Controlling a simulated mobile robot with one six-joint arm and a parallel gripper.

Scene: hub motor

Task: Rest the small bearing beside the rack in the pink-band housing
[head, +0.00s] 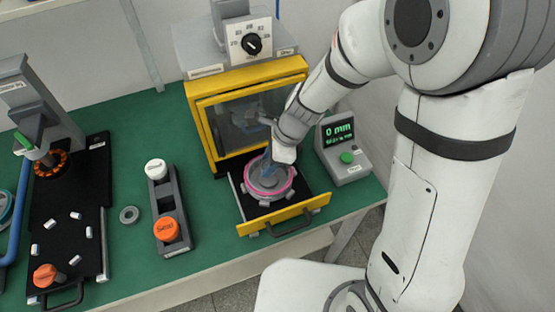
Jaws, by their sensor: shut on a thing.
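The small bearing (129,214), a grey ring, lies flat on the green bench just left of the dark grey rack (180,247). The pink-band housing (290,186) is a round grey part with a pink rim. It sits on the pulled-out drawer (247,208) of the yellow oven. My gripper (267,170) points down at the middle of the housing and appears shut on it. The fingers and wrist cover part of the housing, so the exact contact is hard to see.
The rack holds a white-capped part (155,169) and an orange-capped one (166,229). The yellow oven (205,135) stands behind the drawer. A grey display box (345,160) reading 0 mm is at right. A press (38,100) and black tray (92,262) with small white pieces are left.

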